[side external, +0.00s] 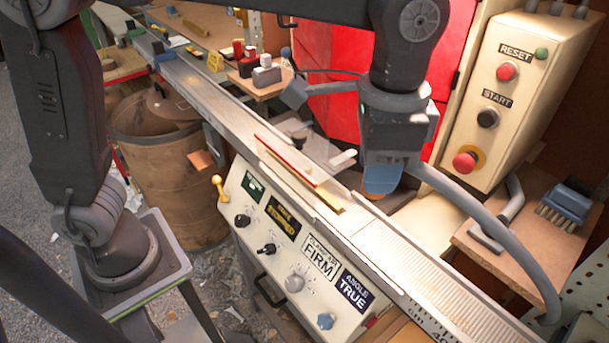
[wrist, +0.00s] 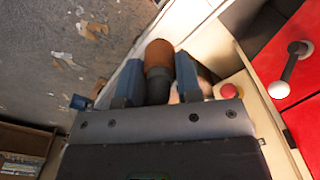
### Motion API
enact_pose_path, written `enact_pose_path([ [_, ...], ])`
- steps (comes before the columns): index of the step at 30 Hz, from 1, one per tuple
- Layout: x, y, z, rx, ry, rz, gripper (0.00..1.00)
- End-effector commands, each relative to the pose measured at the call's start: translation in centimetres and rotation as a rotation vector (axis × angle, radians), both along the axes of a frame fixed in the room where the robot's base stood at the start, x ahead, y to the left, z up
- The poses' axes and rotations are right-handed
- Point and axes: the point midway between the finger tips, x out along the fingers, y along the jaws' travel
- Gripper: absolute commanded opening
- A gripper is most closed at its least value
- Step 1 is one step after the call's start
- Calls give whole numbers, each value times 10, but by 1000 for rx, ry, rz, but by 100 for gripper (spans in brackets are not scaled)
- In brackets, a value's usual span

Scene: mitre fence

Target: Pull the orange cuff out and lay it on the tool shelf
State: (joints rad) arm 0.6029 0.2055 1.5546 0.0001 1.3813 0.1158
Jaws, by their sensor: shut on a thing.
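My gripper (side external: 380,185) hangs over the right part of the machine, its blue fingers pointing down. In the wrist view my gripper (wrist: 160,80) has its two blue fingers closed on either side of the orange cuff (wrist: 158,55), a short round brown-orange piece with a dark part below it. Only a thin orange edge shows under the fingers in the side view. I cannot tell whether the cuff still sits in anything. A wooden shelf (side external: 470,238) at the right holds a blue brush and a grey handle-like tool; it looks like the tool shelf.
A grey hose (side external: 500,235) curves from beside my gripper down to the right. The control box (side external: 510,90) with its buttons stands close behind.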

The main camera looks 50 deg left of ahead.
Motion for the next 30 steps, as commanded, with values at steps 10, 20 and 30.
enact_pose_path([
  [10, 12, 3, -6, 10, 6, 2, 5],
  [20, 60, -7, -47, 256, 98, -362, 5],
  [30, 119, -45, -75, 816, 20, -987, 5],
])
